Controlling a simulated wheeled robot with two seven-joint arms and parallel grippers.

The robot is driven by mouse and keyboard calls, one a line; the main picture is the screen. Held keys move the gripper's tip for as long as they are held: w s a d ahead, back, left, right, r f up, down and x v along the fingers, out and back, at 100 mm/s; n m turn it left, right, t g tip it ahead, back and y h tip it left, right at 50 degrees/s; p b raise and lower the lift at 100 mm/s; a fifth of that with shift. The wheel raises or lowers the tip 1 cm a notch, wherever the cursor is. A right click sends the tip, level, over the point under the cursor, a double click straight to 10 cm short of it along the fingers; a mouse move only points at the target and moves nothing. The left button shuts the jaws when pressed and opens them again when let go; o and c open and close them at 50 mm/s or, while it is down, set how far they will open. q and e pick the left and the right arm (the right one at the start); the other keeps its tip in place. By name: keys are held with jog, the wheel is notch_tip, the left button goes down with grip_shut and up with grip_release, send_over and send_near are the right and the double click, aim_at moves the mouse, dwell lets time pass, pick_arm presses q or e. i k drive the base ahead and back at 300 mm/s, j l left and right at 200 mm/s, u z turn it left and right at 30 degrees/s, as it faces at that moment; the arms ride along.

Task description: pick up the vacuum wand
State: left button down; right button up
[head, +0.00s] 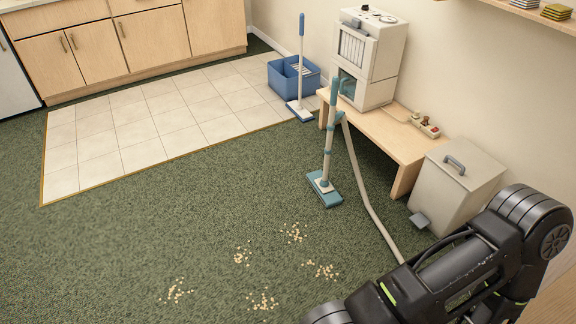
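The vacuum wand (328,146) stands nearly upright on the green carpet, by the left front of the low wooden bench. It has a teal handle at the top, a beige tube and a teal floor head (324,190). A beige hose (366,190) runs from near its handle down to the right and passes behind my arm at the lower right. That dark arm fills the lower right corner, well short of the wand. Neither of my grippers shows in the head view.
A bench (390,142) holds a tall white cabinet (367,58). A grey pedal bin (455,185) stands right of it. A blue crate (293,77) and a blue-handled mop (301,70) are behind. Crumb piles (293,232) lie on the otherwise clear carpet.

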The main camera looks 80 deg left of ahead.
aim_at(319, 180)
jog(key=u, duration=2.55)
jog(key=i+z, duration=0.35)
jog(key=z, duration=0.15)
jog(key=i+j+z, duration=0.2)
jog(key=z, duration=0.3)
jog(key=i+j+z, duration=0.15)
jog(key=i+j, duration=0.95)
